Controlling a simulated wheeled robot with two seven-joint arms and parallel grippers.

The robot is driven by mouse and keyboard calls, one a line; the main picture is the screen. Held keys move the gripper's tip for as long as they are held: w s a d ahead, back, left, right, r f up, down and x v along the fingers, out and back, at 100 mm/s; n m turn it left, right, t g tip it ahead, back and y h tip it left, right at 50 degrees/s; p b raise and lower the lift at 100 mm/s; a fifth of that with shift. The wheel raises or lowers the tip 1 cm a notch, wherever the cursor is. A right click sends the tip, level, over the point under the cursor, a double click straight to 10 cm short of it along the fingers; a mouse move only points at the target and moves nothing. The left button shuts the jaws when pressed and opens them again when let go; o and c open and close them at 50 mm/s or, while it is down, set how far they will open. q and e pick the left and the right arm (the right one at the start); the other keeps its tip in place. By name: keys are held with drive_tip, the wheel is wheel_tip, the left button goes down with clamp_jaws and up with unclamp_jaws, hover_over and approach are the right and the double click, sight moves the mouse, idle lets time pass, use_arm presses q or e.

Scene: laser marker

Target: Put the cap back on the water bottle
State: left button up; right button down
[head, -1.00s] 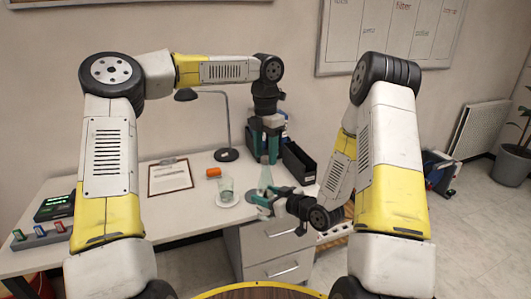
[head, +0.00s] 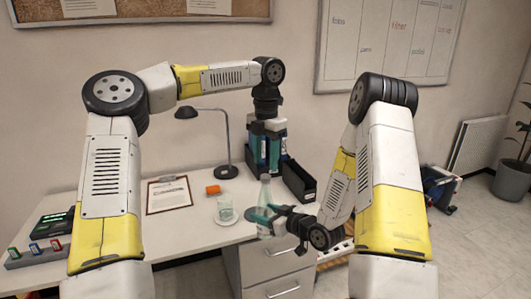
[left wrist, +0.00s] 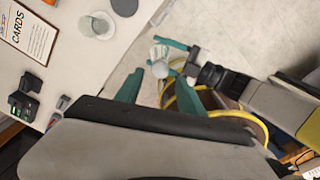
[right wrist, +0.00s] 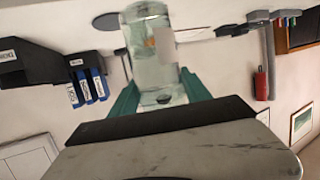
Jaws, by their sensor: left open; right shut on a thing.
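The clear water bottle (head: 265,194) stands upright in my right gripper (head: 263,212), beside the desk's front right corner. My right gripper is shut on the bottle's body, which fills the right wrist view (right wrist: 158,60). A pale round top, which looks like the cap (left wrist: 160,69), sits at the bottle's upper end in the left wrist view; how well it is seated cannot be told. My left gripper (head: 268,162) is open and pointing down above the bottle. Its fingers (left wrist: 154,90) stand apart on either side of the bottle top in the left wrist view, with nothing between them held.
On the desk are a glass (head: 225,209) on a saucer, an orange object (head: 212,189), a clipboard (head: 168,194) and a lamp (head: 226,150). A black bin (head: 298,182) stands behind the bottle. Drawers (head: 275,268) are below.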

use_arm(q)
drive_tip(key=n, duration=0.6)
drive_tip(key=shift+s+d+f, duration=0.3)
drive_tip(key=shift+d, duration=0.05)
drive_tip(key=n, duration=0.7)
drive_tip(key=shift+s+d+f+y, duration=0.15)
drive_tip(key=shift+s+y, duration=0.05)
drive_tip(key=shift+y, duration=0.1)
drive_tip(key=n, duration=1.1)
drive_tip(key=shift+n, duration=0.4)
drive_tip(key=n, duration=0.3)
drive_tip(key=r+n, duration=0.1)
drive_tip(key=n, duration=0.5)
drive_tip(key=r+n, duration=0.1)
drive_tip(key=n, duration=0.2)
drive_tip(key=shift+w, duration=0.15)
drive_tip(key=n, duration=0.5)
drive_tip(key=shift+w+a+r, duration=0.1)
drive_tip(key=shift+a+r, duration=0.2)
drive_tip(key=shift+r, duration=0.1)
drive_tip(key=n, duration=0.2)
drive_tip(key=r+n, duration=0.1)
drive_tip(key=n, duration=0.3)
drive_tip(key=shift+w+a+r+n+h, duration=0.2)
drive_tip(key=shift+w+r+n+h, duration=0.1)
drive_tip(key=shift+h, duration=0.1)
drive_tip(key=shift+f, duration=0.2)
